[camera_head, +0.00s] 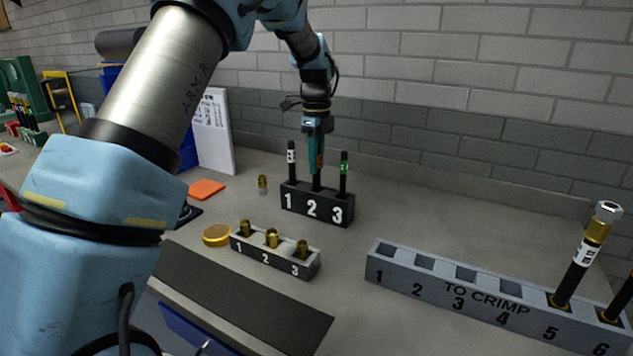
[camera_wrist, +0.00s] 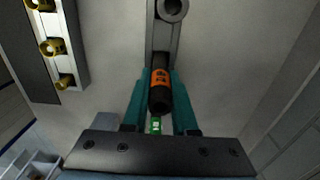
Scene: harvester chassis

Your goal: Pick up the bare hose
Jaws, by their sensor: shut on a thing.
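A bare black hose (camera_wrist: 160,95) with an orange label stands upright at position 2 of the black rack (camera_head: 290,202). My gripper (camera_head: 315,160) is over the rack, pointing down, with its teal fingers shut on this hose. In the wrist view my gripper (camera_wrist: 159,85) has one finger on each side of it, near the orange label. In the head view the hose's lower part (camera_head: 316,183) shows below the fingers and meets the rack. Its upper part is mostly hidden by the fingers.
A white-labelled hose (camera_head: 291,158) and a green-labelled hose (camera_head: 343,172) stand close on either side. In front are a grey block (camera_head: 312,267) with brass fittings, a gold lid (camera_head: 216,235) and the TO CRIMP rack (camera_head: 440,294) holding two hoses. A wall is behind.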

